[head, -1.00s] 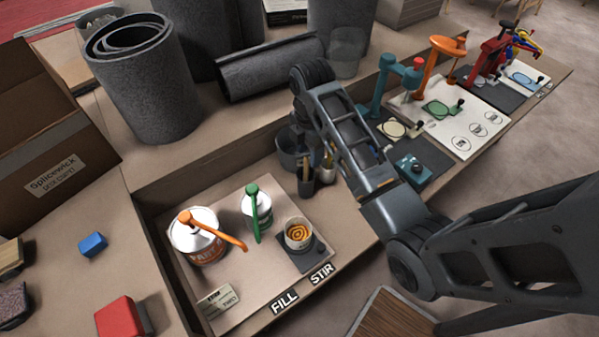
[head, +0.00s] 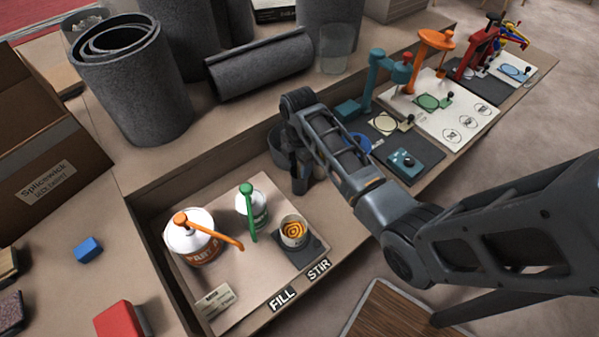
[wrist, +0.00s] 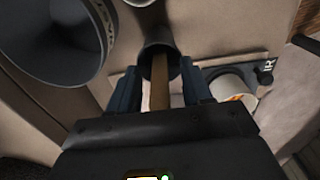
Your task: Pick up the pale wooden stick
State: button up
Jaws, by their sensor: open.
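A wooden stick (wrist: 159,92), brownish in the shade, stands in a small dark cup (wrist: 158,48) in the wrist view. My gripper (wrist: 161,80) is open, with one finger on each side of the stick. I cannot tell whether either finger touches it.
A larger grey bucket (wrist: 62,40) stands left of the cup in the wrist view. A white mixing cup with orange contents (head: 293,231), a paint can (head: 193,240) and a green-topped bottle (head: 250,208) stand on the board nearby.

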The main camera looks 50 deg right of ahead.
jog(key=shift+c, duration=0.4)
grip_shut()
